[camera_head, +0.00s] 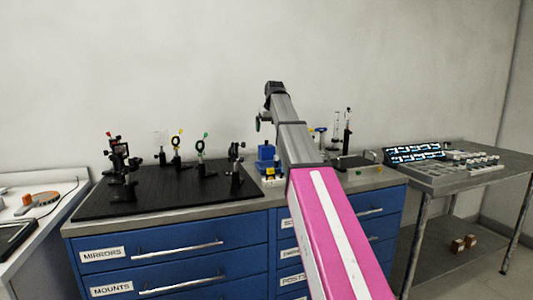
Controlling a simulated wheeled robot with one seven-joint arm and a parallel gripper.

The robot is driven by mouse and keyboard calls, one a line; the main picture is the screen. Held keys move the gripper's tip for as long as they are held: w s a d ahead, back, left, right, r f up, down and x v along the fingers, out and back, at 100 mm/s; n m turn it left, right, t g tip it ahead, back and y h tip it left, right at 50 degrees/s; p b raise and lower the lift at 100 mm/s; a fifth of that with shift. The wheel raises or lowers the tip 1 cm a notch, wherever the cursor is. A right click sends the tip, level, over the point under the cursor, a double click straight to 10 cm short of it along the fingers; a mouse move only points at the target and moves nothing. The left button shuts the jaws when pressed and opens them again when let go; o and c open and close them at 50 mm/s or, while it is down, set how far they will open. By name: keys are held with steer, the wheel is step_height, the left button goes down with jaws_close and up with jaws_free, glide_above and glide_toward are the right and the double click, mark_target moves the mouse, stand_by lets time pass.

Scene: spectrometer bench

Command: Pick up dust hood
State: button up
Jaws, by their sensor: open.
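I cannot pick out a dust hood for sure in the head view; part of the bench top is hidden behind my arm. A blue block-shaped object (267,157) stands on the bench just left of my arm. A low dark flat piece (352,163) lies to the right of the arm. My gripper (273,87) is the small dark end of the arm, raised above the back of the bench against the wall. It is open, with nothing visible in it. Its fingers are too small to make out clearly.
A black breadboard (150,197) with several mounted optics covers the bench's left part, above blue drawers (170,258). Slim upright stands (347,130) rise right of my arm. A metal side table (500,168) with electronics is at right, a white table (60,212) at left.

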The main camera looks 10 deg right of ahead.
mark_target(266, 145)
steer(key=x, duration=0.4)
steer(key=w+x, duration=0.1)
steer(key=x, duration=0.6)
steer(key=shift+w, duration=0.35)
steer(key=c, duration=1)
